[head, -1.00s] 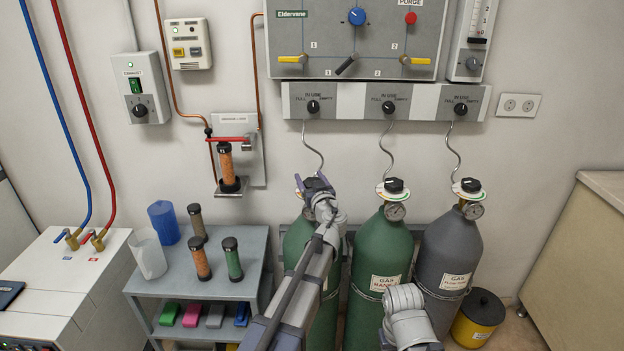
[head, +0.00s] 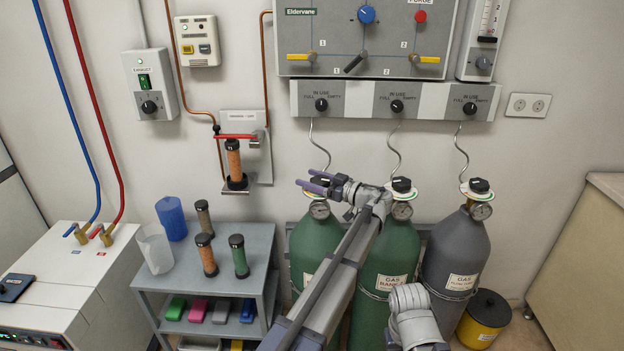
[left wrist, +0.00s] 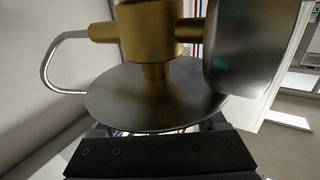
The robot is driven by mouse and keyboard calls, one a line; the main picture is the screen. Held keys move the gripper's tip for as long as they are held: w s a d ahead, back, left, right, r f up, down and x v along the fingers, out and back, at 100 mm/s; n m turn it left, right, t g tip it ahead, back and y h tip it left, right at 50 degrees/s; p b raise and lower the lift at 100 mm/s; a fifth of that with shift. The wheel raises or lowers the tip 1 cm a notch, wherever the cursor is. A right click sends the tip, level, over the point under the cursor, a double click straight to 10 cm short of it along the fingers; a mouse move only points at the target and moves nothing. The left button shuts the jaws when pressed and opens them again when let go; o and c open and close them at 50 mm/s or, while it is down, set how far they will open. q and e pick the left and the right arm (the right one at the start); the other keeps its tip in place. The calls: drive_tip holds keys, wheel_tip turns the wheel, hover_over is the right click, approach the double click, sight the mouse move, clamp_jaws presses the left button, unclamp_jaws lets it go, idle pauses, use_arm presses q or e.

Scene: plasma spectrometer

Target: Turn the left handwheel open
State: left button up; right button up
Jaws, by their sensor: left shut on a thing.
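The left handwheel (head: 322,181) is the black knob on top of the left green gas cylinder (head: 318,243), mostly hidden by my gripper's fingers. My left gripper (head: 312,186) comes in from the right, its purple fingers pointing left and shut on the handwheel. In the left wrist view, a round grey disc (left wrist: 150,98) sits by the brass valve body (left wrist: 150,30). The dark back of a gauge (left wrist: 248,50) is at the right. The fingertips are hidden there. A grey part of my right arm shows at the bottom of the head view; its gripper does not show.
The middle green cylinder (head: 388,260) stands behind my left forearm, and a grey cylinder (head: 452,255) stands to its right. Curled tubes rise from the valves to the wall panel (head: 440,100). A grey shelf (head: 255,250) with cups and columns stands at the left.

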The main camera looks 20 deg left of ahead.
sight(329, 185)
use_arm(q)
drive_tip(key=shift+n+g, duration=0.3)
drive_tip(key=shift+g, duration=0.2)
drive_tip(key=o, duration=1.3)
drive_tip(key=d, duration=0.2)
drive_tip(key=s+d, duration=0.1)
drive_tip(key=d, duration=0.4)
drive_tip(key=shift+s+d, duration=0.25)
drive_tip(key=shift+s, duration=0.05)
